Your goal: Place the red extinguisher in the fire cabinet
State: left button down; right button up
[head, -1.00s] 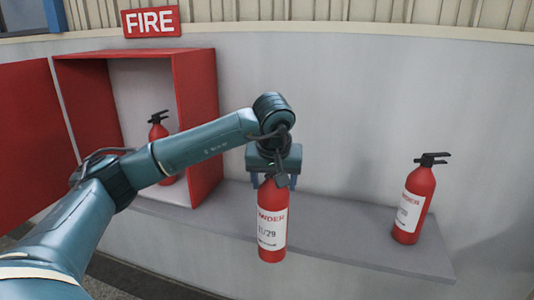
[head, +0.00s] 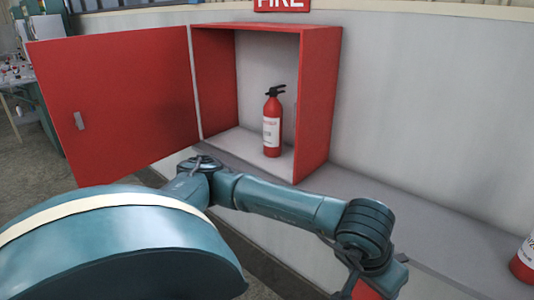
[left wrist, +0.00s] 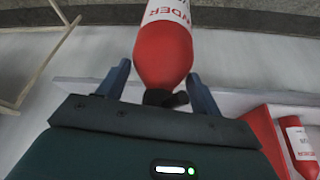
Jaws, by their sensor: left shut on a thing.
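The open fire cabinet (head: 322,110) stands on the ledge, its red door swung out to the left. One red extinguisher (head: 272,135) stands upright inside it. My left gripper (left wrist: 160,84) is shut on another red extinguisher (left wrist: 166,50), near its neck. In the head view only a small red part of this held extinguisher (head: 367,291) shows at the bottom edge, below my wrist and to the right of the cabinet. A third extinguisher (head: 524,262) is cut off at the right edge. My right gripper is not in view.
The open door (head: 115,105) fills the space left of the cabinet. The grey ledge (head: 440,232) is bare between the cabinet and the far-right extinguisher. The cabinet floor has free room beside the standing extinguisher. A cluttered table (head: 15,80) is at the far left.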

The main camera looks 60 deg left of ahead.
aim_at(245, 147)
jog(key=j+u, duration=0.15)
jog(key=j, duration=0.3)
jog(key=i+j+u, duration=0.15)
jog(key=j, duration=0.35)
jog(key=j+u, duration=0.15)
jog(key=j, duration=0.3)
jog(key=i+j+u, duration=0.1)
jog(key=j, duration=0.35)
